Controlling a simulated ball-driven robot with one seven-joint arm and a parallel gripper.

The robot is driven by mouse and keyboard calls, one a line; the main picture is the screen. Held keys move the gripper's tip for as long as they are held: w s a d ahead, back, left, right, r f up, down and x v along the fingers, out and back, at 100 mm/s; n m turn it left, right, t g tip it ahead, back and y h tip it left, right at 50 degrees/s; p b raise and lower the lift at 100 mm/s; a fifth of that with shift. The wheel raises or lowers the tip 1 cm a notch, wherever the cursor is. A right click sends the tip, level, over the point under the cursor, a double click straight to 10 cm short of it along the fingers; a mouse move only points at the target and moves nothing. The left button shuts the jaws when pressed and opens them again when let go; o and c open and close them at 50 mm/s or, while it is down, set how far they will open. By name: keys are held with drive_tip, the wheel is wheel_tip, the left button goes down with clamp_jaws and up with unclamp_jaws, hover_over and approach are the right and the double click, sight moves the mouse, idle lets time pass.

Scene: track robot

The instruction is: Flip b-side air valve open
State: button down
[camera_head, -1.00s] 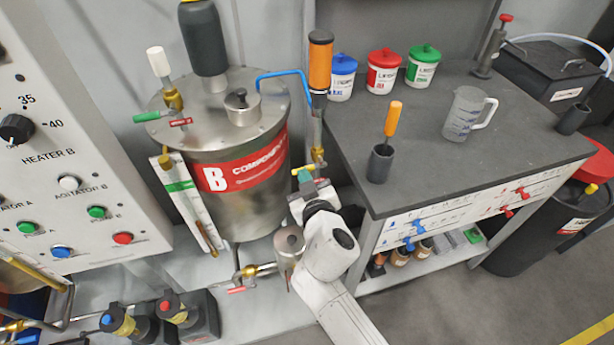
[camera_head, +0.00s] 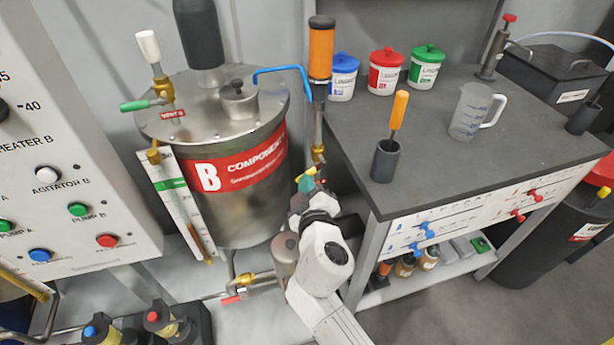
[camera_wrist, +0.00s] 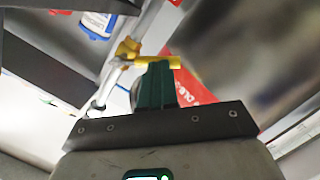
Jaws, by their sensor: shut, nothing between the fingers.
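The air valve has a brass body (camera_head: 318,153) on the vertical pipe below the orange-topped cylinder (camera_head: 320,55), right of the B tank (camera_head: 238,150). Its yellow lever (camera_head: 311,171) sits just below the body and is partly covered. In the wrist view the yellow lever (camera_wrist: 160,62) lies roughly crosswise, with the brass body (camera_wrist: 128,50) at its left end. My gripper (camera_head: 305,182) is right at the lever. Its green fingers (camera_wrist: 155,82) are shut and empty, their tips against or just short of the lever; contact is unclear.
The grey bench (camera_head: 440,165) stands close on the right, holding a dark cup (camera_head: 385,163) with an orange-handled tool. A blue hose (camera_head: 280,70) arches from cylinder to tank. A lower pipe with a red handle (camera_head: 231,299) runs beside my arm.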

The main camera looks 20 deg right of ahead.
drive_tip(key=shift+s+d+f+n+t+h+b, duration=0.15)
drive_tip(key=shift+d+f+n+h+b, duration=0.3)
drive_tip(key=shift+n+b, duration=0.7)
drive_tip(key=shift+w+d+f+n+t+h+b, duration=0.15)
drive_tip(key=shift+d+f+n+t+b, duration=0.15)
drive_tip(key=shift+f+n+b, duration=0.6)
drive_tip(key=shift+s+d+n+b, duration=0.1)
drive_tip(key=shift+d+n+b, duration=0.25)
drive_tip(key=shift+n, duration=0.45)
drive_tip(key=shift+s+d+n+b, duration=0.15)
drive_tip(key=shift+n+b, duration=0.3)
drive_tip(key=shift+n, duration=0.3)
drive_tip(key=shift+w+a, duration=0.1)
